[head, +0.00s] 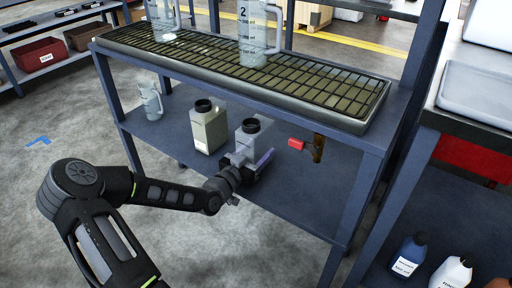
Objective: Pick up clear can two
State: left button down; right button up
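The clear can marked 2 (256,33) stands upright on the grated tray (130,42) on top of the trolley, cut off by the top edge of the view. My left arm comes in from the lower left. Its gripper (258,170) is at the lower shelf, well below can two, right by a grey can with a black cap (246,145). The fingers are small and partly hidden there, so I cannot tell whether they are open or touch the grey can. My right gripper is not in view.
Another clear can (163,18) stands on the tray's left. The lower shelf (176,138) holds a small clear jug (150,99), a beige black-capped can (208,127) and a red-and-brown item (305,147). Another bench with bottles (409,255) stands at right.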

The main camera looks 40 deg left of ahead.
aim_at(266, 118)
pick_arm(q)
jog(key=shift+r, duration=0.15)
notch_tip(266, 118, up, 10)
jog(key=p, duration=0.5)
dwell(1.0)
